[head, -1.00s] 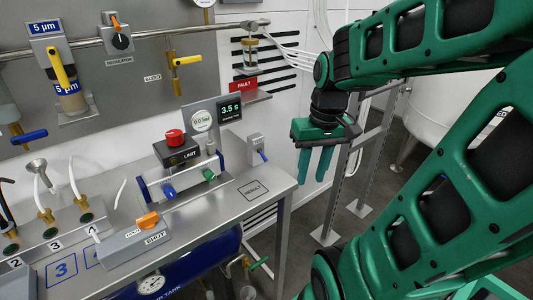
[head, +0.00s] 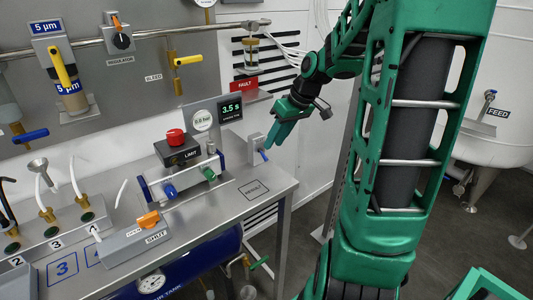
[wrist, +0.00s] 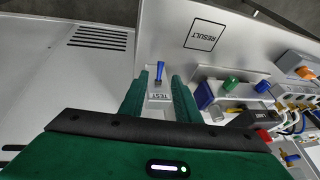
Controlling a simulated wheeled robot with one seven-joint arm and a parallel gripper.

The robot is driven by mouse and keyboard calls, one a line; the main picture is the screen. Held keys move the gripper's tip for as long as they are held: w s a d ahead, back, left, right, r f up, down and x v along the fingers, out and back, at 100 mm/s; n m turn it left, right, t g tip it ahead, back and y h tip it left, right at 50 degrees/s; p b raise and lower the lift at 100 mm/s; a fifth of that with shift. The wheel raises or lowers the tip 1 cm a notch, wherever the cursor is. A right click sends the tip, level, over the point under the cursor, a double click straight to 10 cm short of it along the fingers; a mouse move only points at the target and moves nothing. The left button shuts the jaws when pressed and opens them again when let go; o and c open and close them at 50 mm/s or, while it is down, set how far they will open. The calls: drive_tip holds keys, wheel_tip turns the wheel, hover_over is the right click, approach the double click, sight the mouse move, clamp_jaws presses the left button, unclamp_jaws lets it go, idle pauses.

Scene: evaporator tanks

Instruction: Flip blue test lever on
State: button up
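The blue test lever (head: 262,154) sits on a small grey box (head: 255,141) at the back right end of the steel bench. In the wrist view the lever (wrist: 159,71) lies ahead of my gripper, above the "TEST" label (wrist: 159,97) in the picture. My gripper (head: 271,142) has green fingers reaching toward the lever from the right. In the wrist view my gripper (wrist: 161,76) is open, with one finger on each side of the lever and box. I cannot tell whether either finger touches them.
A clear cylinder with blue and green ends (head: 185,178) and a black limit box with a red knob (head: 177,148) stand left of the lever. The "RESULT" square (head: 253,189) on the bench is bare.

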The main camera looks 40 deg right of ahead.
sight(263, 156)
drive_tip(key=x, duration=0.6)
drive_tip(key=shift+f, duration=0.15)
clamp_jaws()
